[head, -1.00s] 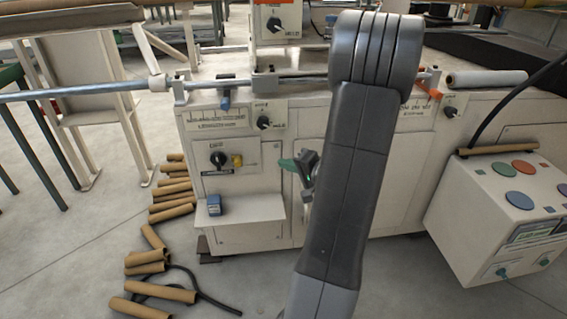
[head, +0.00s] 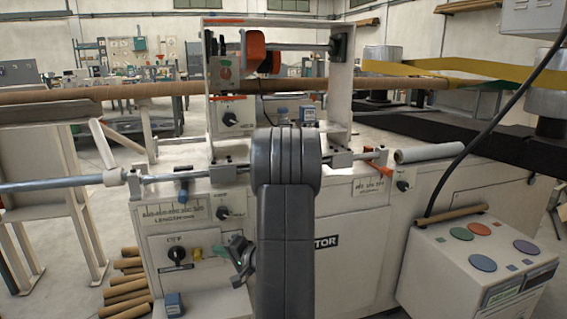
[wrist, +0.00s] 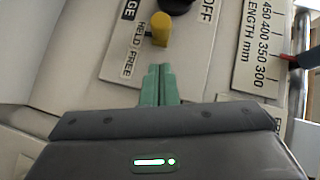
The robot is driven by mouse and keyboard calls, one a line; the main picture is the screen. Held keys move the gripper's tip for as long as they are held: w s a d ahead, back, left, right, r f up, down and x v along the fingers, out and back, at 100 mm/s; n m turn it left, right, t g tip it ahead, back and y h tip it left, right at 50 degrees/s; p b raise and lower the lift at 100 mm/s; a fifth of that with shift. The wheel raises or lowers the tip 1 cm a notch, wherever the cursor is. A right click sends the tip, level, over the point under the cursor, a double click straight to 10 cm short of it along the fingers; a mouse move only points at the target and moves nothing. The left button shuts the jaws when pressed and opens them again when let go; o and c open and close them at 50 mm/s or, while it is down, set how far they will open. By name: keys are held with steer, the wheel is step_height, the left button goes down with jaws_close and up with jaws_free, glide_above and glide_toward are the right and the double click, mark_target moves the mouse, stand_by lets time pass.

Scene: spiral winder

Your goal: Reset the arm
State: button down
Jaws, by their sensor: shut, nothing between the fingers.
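My gripper (head: 237,250) is in front of the winder's cream cabinet (head: 345,275), at the left of my dark grey forearm in the head view. In the wrist view its green fingers (wrist: 159,84) are together with nothing between them. Just past the fingertips is a yellow knob (wrist: 160,27) on the panel, above the words HELD and FREE. I cannot tell whether the fingertips touch the panel. The same yellow knob (head: 196,254) shows beside the black rotary switch (head: 177,256) in the head view. My arm hides the middle of the cabinet front.
A steel bar (head: 60,184) runs across the cabinet top. A box with coloured buttons (head: 480,262) stands at the right, with a black cable (head: 478,140) above it. Cardboard tubes (head: 126,292) lie on the floor at the left. A blue block (head: 173,303) sits on a low ledge.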

steer(key=shift+w+d+f+p, duration=0.2)
steer(key=shift+d+p, duration=0.5)
steer(key=shift+p, duration=1)
steer(key=shift+f, duration=0.1)
steer(key=shift+s, duration=0.1)
steer(key=a+b, duration=0.1)
steer(key=b, duration=0.3)
steer(key=shift+s+a, duration=0.15)
steer(key=shift+a, duration=0.1)
steer(key=shift+r+b, duration=0.25)
steer(key=shift+b, duration=0.6)
